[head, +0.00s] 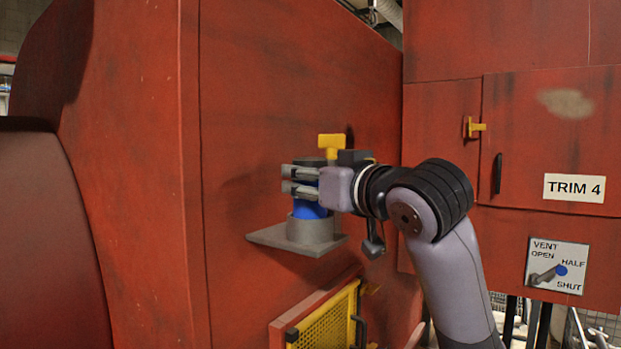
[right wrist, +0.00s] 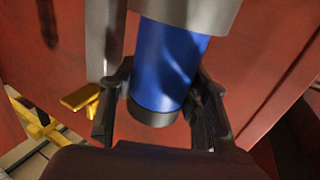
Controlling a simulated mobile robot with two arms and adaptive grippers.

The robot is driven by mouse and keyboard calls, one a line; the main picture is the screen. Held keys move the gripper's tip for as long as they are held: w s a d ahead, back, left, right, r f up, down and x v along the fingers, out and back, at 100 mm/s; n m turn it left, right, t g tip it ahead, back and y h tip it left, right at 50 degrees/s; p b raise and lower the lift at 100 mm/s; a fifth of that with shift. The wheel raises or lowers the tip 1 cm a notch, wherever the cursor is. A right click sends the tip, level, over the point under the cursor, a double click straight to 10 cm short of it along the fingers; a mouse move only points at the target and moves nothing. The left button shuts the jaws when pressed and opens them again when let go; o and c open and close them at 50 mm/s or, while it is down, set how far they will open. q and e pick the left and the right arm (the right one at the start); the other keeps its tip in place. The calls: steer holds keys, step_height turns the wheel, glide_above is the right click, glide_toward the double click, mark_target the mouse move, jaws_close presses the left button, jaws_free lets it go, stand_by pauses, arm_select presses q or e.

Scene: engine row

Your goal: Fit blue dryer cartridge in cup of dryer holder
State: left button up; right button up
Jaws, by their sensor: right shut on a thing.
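The blue dryer cartridge (head: 309,210) stands upright at the grey cup (head: 312,230) of the dryer holder, whose flat plate (head: 268,236) juts from the red wall. My right gripper (head: 300,180) is shut around the cartridge's upper part, just below its dark cap (head: 312,161). In the right wrist view the blue cartridge (right wrist: 170,65) sits between the two fingers (right wrist: 165,78), its dark cap (right wrist: 153,112) near the palm. Its far end runs into the grey cup (right wrist: 190,10) and is hidden there, so I cannot tell how deep it sits. My left gripper is not in view.
A yellow T-shaped handle (head: 332,142) is just behind the cartridge. A yellow mesh guard (head: 328,318) is below the holder. A red cabinet with a TRIM 4 label (head: 574,188) and a vent lever plate (head: 557,266) stands at right. The space left of the holder is free.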

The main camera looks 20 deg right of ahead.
steer(key=shift+f+b, duration=0.3)
steer(key=shift+f, duration=0.15)
steer(key=o, duration=1.4)
steer(key=v, duration=1.2)
steer(key=shift+a, duration=0.1)
